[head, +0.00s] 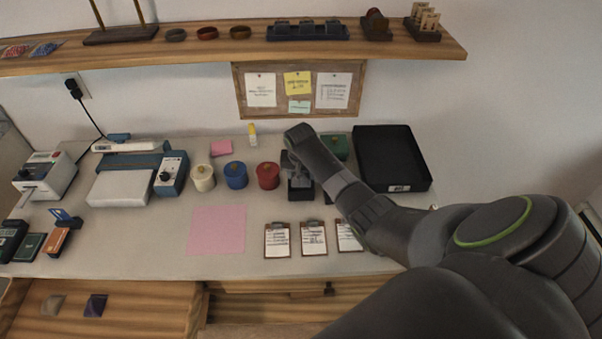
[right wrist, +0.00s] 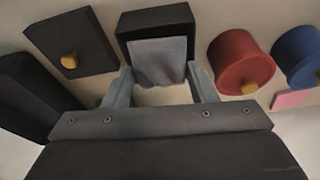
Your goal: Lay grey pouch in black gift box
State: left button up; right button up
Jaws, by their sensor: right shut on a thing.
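The grey pouch (right wrist: 160,60) is between the fingers of my right gripper (right wrist: 158,70) and reaches over the opening of the black gift box (right wrist: 153,20). The box has an open top, and the far wall of its dark inside shows past the pouch. I cannot tell whether the pouch touches the box floor. In the head view my right gripper (head: 298,172) is over the black box (head: 300,195), right of the red round box, and the pouch is hidden there. My left gripper is not in view.
Red (head: 268,176), blue (head: 235,175) and cream (head: 202,178) round boxes stand left of the black box. A black tray (head: 425,172) is at the right. A dark square piece with a yellow knob (right wrist: 72,42) lies beside the box. A pink sheet (head: 217,230) and clipboards (head: 278,240) lie in front.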

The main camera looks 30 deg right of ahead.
jog(key=shift+f, duration=0.6)
dwell(0.6)
jog(key=o, duration=1)
jog(key=shift+o, duration=0.2)
jog(key=b+v, duration=0.1)
jog(key=v, duration=1.6)
jog(key=shift+r, duration=0.25)
jog(key=shift+s, duration=0.1)
